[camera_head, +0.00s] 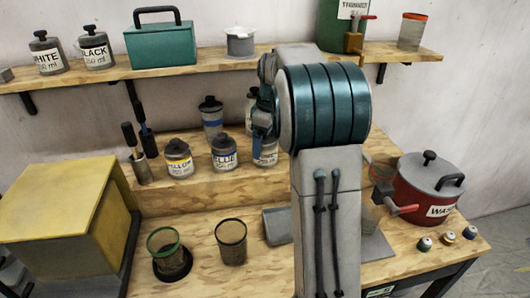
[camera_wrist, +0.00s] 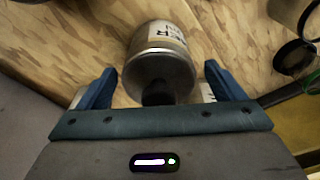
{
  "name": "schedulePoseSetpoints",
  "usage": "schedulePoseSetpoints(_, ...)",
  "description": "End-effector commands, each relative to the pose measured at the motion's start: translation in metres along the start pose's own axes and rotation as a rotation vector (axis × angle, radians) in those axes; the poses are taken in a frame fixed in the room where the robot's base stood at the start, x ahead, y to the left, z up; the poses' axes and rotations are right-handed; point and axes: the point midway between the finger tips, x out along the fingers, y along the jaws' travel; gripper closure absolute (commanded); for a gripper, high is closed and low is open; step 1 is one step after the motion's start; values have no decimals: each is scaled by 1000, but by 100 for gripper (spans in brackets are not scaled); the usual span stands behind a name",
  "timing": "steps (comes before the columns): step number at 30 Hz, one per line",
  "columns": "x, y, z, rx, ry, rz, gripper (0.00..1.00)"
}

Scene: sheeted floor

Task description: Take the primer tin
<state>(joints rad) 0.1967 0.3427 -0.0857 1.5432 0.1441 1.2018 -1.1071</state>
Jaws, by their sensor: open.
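A grey metal tin (camera_wrist: 162,45) with a white label and a dark knob shows in the wrist view; the visible label letters end in "ER", which fits primer. It stands between the two blue fingers of my gripper (camera_wrist: 160,88), with a gap on either side. My gripper is open and not touching it there. In the head view my gripper (camera_head: 262,118) is above a tin (camera_head: 266,157) at the right end of the row on the raised shelf, largely hidden by the gripper and arm.
Yellow (camera_head: 179,160) and blue (camera_head: 225,155) tins stand left of it, with dark-lidded jars (camera_head: 211,118) behind. Two mesh cups (camera_head: 231,243) stand in front, a red pot (camera_head: 432,190) to the right, and a yellow-topped box (camera_head: 60,200) at left. An upper shelf (camera_head: 210,64) runs behind.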

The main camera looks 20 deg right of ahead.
Motion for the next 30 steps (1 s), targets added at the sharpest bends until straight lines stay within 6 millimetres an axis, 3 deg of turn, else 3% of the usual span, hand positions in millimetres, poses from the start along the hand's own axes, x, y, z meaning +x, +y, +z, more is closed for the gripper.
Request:
schedulePoseSetpoints(4, 15, 1, 0, 1, 0, 0, 11)
schedulePoseSetpoints(12, 17, 1, 0, 1, 1, 2, 14)
schedulePoseSetpoints(18, 17, 1, 0, 1, 1, 1, 70)
schedulePoseSetpoints(30, 10, 1, -1, 0, 2, 3, 70)
